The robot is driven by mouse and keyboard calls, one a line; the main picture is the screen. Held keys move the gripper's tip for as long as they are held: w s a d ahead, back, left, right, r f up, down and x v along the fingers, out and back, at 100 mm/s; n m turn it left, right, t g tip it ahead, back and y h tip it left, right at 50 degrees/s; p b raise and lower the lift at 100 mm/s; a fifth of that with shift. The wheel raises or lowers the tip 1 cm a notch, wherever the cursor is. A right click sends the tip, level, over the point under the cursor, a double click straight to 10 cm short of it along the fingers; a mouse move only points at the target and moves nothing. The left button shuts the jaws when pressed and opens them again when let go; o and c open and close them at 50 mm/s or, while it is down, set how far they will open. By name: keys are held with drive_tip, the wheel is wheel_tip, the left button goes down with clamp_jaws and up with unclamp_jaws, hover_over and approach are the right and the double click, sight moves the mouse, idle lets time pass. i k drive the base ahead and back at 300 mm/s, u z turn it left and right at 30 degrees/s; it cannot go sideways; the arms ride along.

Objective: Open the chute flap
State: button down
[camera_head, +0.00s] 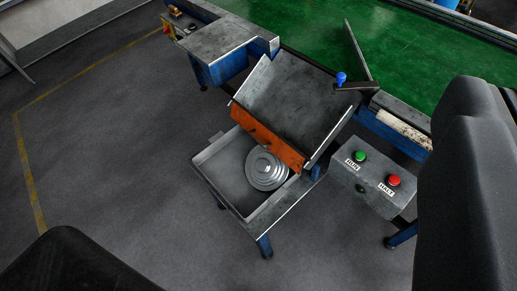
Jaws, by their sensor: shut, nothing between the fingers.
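The orange chute flap (268,138) spans the lower end of the grey, sloping chute (290,97). It looks shut across that end, and a small dark part shows on its face. A lever with a blue knob (341,78) sits by the chute's upper right side. Below the flap, a grey bin (228,180) holds a stack of round grey discs (266,168). I cannot make out my gripper's fingertips. Large dark shapes fill the right edge and lower left corner, and I cannot tell which parts they are.
A grey control box (352,190) with a green RUN button (361,156) and a red HALT button (394,181) stands right of the bin. A green conveyor belt (400,50) runs behind. Grey floor (120,160) with a yellow line (75,70) is clear at left.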

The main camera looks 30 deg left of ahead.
sight(257, 130)
drive_tip(key=z, duration=0.1)
drive_tip(key=i, duration=1)
drive_tip(key=u, duration=0.1)
